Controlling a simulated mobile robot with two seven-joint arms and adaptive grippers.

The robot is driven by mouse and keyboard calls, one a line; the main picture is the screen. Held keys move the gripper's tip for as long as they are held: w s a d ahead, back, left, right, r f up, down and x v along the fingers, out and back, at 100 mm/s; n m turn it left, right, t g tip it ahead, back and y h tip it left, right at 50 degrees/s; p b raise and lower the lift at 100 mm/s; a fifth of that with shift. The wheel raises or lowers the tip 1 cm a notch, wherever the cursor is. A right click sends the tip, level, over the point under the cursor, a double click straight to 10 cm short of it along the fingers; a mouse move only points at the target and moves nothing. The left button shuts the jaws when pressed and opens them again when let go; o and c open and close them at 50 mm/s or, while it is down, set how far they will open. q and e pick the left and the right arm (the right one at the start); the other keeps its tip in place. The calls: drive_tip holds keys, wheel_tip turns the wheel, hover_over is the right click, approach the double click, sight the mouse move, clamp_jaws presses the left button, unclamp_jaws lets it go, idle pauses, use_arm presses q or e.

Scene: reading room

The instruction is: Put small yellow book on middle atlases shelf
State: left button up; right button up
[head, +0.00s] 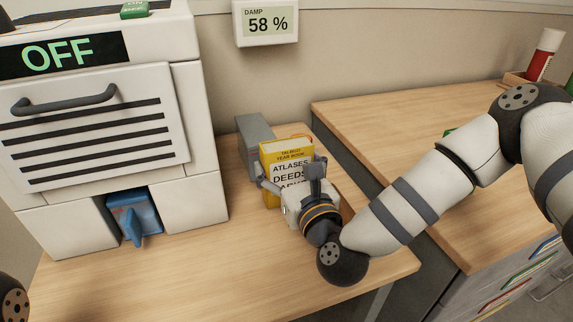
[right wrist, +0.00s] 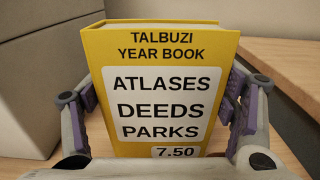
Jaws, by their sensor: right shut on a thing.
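The small yellow book (head: 270,168) stands upright on the wooden table beside the white machine. Its cover in the right wrist view (right wrist: 220,48) reads TALBUZI YEAR BOOK, ATLASES, DEEDS, PARKS and 7.50. My right gripper (head: 291,176) is shut on the book, with one finger at each side edge. The purple-padded fingers also show in the right wrist view (right wrist: 160,105). Whether the book's bottom touches the table is hard to tell. My left gripper is out of view. No atlases shelf is visible in these frames.
A grey box (head: 256,132) stands just behind the book. The white machine (head: 190,90) reading OFF stands left, with a blue object (head: 137,218) in its lower opening. A higher wooden counter (head: 365,110) lies right, across a gap. The table front (head: 220,275) is clear.

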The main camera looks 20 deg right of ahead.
drive_tip(key=shift+f, duration=0.15)
drive_tip(key=o, duration=1.5)
